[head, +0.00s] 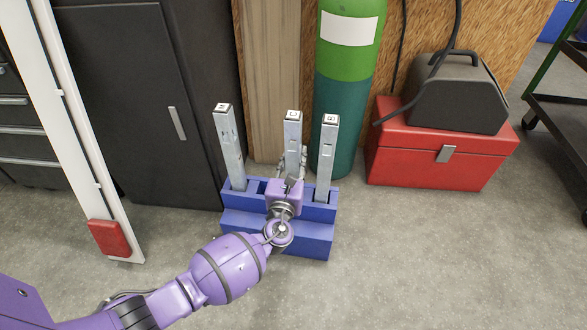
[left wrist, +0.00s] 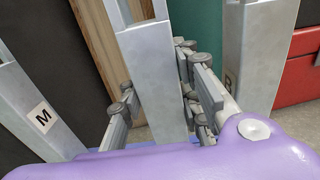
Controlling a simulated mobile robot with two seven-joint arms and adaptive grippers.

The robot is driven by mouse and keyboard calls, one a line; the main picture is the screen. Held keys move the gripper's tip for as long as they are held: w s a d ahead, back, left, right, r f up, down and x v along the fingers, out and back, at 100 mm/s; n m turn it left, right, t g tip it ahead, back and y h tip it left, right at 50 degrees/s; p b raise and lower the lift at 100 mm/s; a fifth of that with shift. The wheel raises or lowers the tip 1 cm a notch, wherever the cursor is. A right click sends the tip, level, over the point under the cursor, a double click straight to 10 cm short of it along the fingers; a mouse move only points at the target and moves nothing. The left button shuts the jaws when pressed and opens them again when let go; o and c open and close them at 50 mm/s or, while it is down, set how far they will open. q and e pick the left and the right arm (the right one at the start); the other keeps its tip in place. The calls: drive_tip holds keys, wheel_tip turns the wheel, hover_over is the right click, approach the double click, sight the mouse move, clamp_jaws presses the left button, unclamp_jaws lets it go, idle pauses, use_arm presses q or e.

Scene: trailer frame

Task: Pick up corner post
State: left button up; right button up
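Several grey metal corner posts stand in a blue stepped rack (head: 277,228). The left post (head: 231,150), the middle post (head: 291,140) and the right post (head: 327,150) each carry a letter label on top. My left gripper (head: 291,168) is at the lower part of the middle post, with its fingers on both sides of it. In the left wrist view the middle post (left wrist: 155,75) passes between the grey fingers of the left gripper (left wrist: 160,100). The fingers are very close to it; I cannot tell whether they press on it. The post's lower end is hidden. My right gripper is not in view.
A green gas cylinder (head: 343,100) stands right behind the rack. A red toolbox (head: 425,165) with a dark case (head: 455,95) on it is to the right. A dark cabinet (head: 140,100) and a white upright (head: 75,110) are left. The floor at front right is clear.

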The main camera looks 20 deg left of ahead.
sight(293, 114)
use_arm(q)
clamp_jaws()
drive_tip(key=shift+r, duration=0.1)
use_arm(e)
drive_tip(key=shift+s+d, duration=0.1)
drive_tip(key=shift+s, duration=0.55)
use_arm(q)
wheel_tip(293, 114, up, 17)
drive_tip(key=p, duration=0.9)
drive_tip(key=shift+p, duration=0.4)
drive_tip(key=shift+r+p, duration=0.3)
drive_tip(key=shift+r, duration=0.2)
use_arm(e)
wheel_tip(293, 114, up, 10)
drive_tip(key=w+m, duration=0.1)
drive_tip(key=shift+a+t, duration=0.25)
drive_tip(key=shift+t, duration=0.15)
